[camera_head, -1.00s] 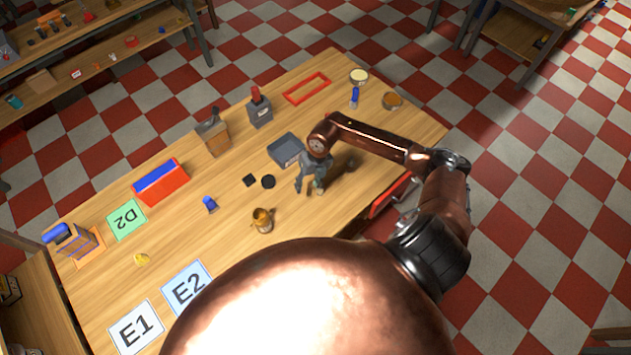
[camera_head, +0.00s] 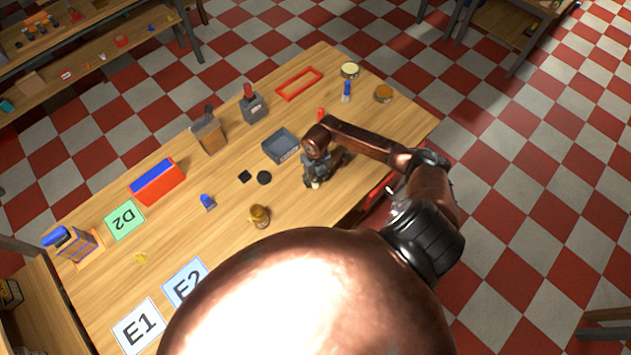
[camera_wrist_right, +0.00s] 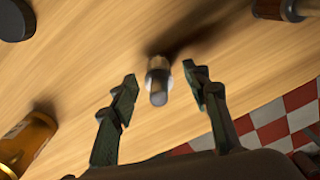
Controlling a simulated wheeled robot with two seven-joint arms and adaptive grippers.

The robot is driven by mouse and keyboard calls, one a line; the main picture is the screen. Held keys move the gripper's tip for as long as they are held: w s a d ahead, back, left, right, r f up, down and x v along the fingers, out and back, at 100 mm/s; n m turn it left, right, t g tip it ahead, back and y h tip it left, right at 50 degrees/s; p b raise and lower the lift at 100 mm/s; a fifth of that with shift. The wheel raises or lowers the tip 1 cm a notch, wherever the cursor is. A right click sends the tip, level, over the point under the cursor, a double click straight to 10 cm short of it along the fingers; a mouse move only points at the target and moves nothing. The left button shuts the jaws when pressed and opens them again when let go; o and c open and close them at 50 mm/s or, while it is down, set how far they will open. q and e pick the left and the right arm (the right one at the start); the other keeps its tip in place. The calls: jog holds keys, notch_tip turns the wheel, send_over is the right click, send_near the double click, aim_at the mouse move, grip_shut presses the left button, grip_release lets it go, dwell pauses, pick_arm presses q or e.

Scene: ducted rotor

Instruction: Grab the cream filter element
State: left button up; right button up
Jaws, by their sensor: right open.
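A small upright cylinder with a pale, cream-looking body (camera_head: 316,185) stands on the wooden table under my right gripper (camera_head: 318,178). I take it to be the cream filter element. In the right wrist view the cylinder (camera_wrist_right: 158,84) shows end-on, with a greyish top and a pale rim. My right gripper's two fingers (camera_wrist_right: 162,86) are open on either side of it, with a gap on each side. Much of the cylinder is hidden by the gripper in the head view. My left gripper is not in view.
An amber jar (camera_head: 259,216), black disc (camera_head: 264,178) and grey tray (camera_head: 281,146) lie near the right gripper. The jar (camera_wrist_right: 25,142) also shows in the wrist view. A red frame (camera_head: 299,84) lies farther back. Cards and a red-blue bin (camera_head: 157,182) are at left.

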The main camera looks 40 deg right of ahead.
jog(key=shift+c, duration=0.5)
grip_shut()
